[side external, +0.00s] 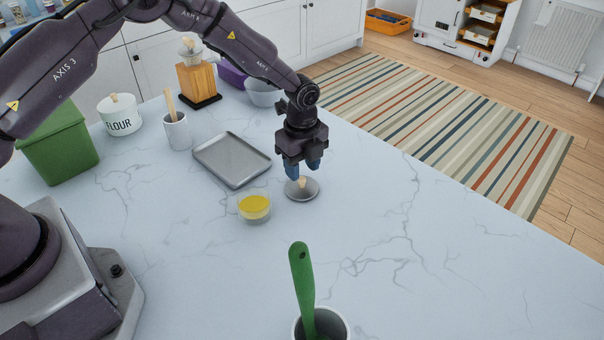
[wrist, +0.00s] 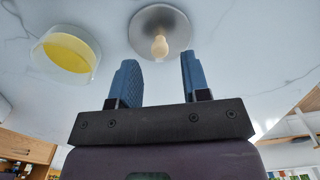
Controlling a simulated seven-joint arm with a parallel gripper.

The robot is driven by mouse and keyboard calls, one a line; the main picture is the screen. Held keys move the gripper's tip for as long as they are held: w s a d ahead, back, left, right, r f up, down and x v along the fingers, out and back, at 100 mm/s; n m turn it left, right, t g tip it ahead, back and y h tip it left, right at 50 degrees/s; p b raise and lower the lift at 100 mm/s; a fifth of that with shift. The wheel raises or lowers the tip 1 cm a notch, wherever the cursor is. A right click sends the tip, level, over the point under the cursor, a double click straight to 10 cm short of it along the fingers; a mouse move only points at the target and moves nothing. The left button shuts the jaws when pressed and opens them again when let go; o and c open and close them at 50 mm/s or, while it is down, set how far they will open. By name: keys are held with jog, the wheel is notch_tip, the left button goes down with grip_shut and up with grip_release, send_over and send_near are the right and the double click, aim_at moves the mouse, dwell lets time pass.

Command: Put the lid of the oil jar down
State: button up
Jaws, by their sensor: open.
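The oil jar (side external: 254,207) is a low glass jar of yellow oil standing open on the marble counter. It also shows at the upper left of the wrist view (wrist: 66,55). Its lid (side external: 302,190) is a grey disc with a pale wooden knob, lying on the counter just right of the jar, knob up. In the wrist view the lid (wrist: 151,20) is at the top centre. My gripper (side external: 303,172) points down over the lid. Its blue fingers (wrist: 158,80) are apart, with the knob between or just beyond their tips; they do not visibly touch it.
A grey metal tray (side external: 226,174) lies behind the jar. A white cup (side external: 177,134), a flour canister (side external: 121,124) and a green bin (side external: 58,153) stand at the left. A cup with a green-handled utensil (side external: 303,280) is at the front. The counter right of the lid is clear.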

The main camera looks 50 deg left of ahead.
notch_tip(320, 180, up, 10)
notch_tip(320, 180, up, 8)
jog(key=n+t, duration=0.1)
jog(key=n, duration=0.2)
send_over(302, 178)
jog(key=s+a, duration=0.1)
jog(key=s, duration=0.2)
jog(key=s+a+r+n+t, duration=0.2)
jog(key=s+r+n, duration=0.4)
jog(key=s+r, duration=0.25)
jog(key=s+a+r+n+t, duration=0.1)
jog(key=s+n, duration=0.4)
jog(key=s, duration=0.4)
jog(key=s+a+r+n+t, duration=0.1)
jog(key=s+r+n, duration=0.1)
jog(key=s+n, duration=0.3)
jog(key=s, duration=0.4)
jog(key=shift+r+n+t, duration=0.3)
